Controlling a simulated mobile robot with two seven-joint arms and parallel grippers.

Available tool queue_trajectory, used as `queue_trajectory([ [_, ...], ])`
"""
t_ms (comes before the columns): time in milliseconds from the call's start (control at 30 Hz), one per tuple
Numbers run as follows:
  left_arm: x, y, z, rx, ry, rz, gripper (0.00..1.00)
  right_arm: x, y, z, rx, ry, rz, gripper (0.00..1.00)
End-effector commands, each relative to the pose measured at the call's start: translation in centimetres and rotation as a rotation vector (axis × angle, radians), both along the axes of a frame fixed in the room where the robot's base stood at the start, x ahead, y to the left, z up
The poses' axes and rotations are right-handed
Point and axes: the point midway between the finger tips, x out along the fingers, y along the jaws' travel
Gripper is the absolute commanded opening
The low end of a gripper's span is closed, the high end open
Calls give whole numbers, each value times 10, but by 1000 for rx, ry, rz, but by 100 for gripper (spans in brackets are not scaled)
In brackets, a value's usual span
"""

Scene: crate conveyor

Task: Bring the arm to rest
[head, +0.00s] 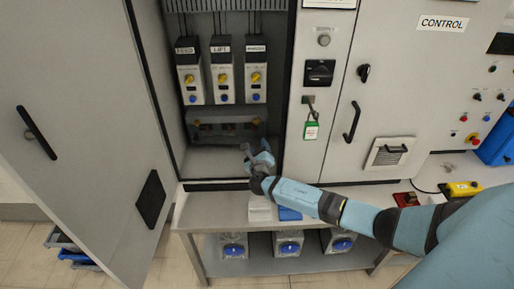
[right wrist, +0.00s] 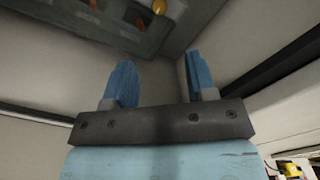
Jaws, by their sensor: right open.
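My right arm comes in from the right in the head view, over the bench. Its gripper (head: 261,156) is at the lower opening of the open cabinet, below the dark terminal unit (head: 226,126). In the right wrist view the two blue fingers (right wrist: 157,82) stand well apart with nothing between them. The cabinet's light inner wall and corner show past them. My left gripper is in neither view.
The open cabinet door (head: 90,120) stands at the left. Drive modules (head: 222,77) hang above the gripper. The bench (head: 200,212) bears a blue item (head: 289,214) and a yellow device (head: 463,188). Boxed parts sit on its lower shelf.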

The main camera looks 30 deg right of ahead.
Motion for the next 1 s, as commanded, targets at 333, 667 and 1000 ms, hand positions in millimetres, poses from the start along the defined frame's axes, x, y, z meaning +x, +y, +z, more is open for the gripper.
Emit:
queue_trajectory([
  [333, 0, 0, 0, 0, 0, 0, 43, -7, 7, -9, 62, -2, 9, 52],
  [667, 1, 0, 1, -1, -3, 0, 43, -140, 122, -118, 1252, -88, -81, 52],
  [1000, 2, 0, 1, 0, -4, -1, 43, -313, 220, -118, 2704, -475, -852, 52],
])
